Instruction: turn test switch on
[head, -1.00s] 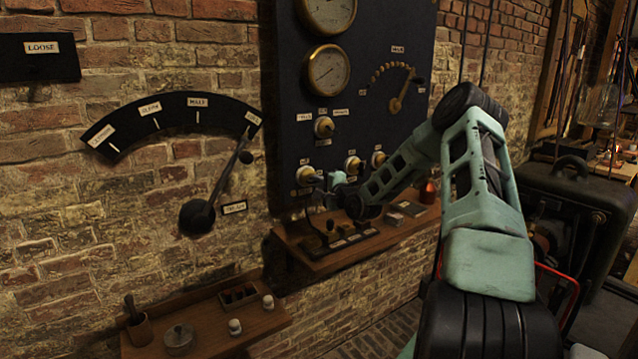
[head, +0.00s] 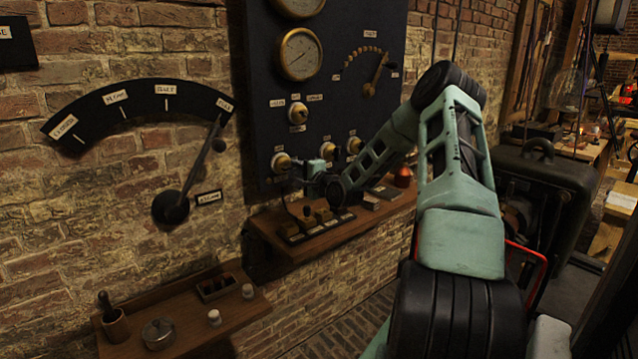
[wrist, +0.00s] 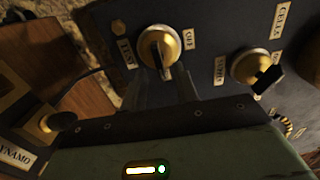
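The test switch is a round brass knob with a dark grip bar across its face. It shows in the wrist view (wrist: 158,46) between a TEST label (wrist: 126,53) and an OFF label (wrist: 189,39). In the head view the same knob (head: 281,162) is at the lower left of the dark panel (head: 262,100). My gripper (wrist: 167,78) is at the knob's lower edge in the wrist view, its two dark fingers apart with a gap between them. I cannot tell whether they touch the knob. In the head view my gripper (head: 308,178) is small and partly merged with the panel.
A second brass knob (wrist: 250,67) sits close to the right in the wrist view. Below the panel is a wooden shelf (head: 290,252) with small switches. A lower shelf (head: 185,330) holds a pot and small jars. A large lever dial (head: 170,207) is on the brick wall at left.

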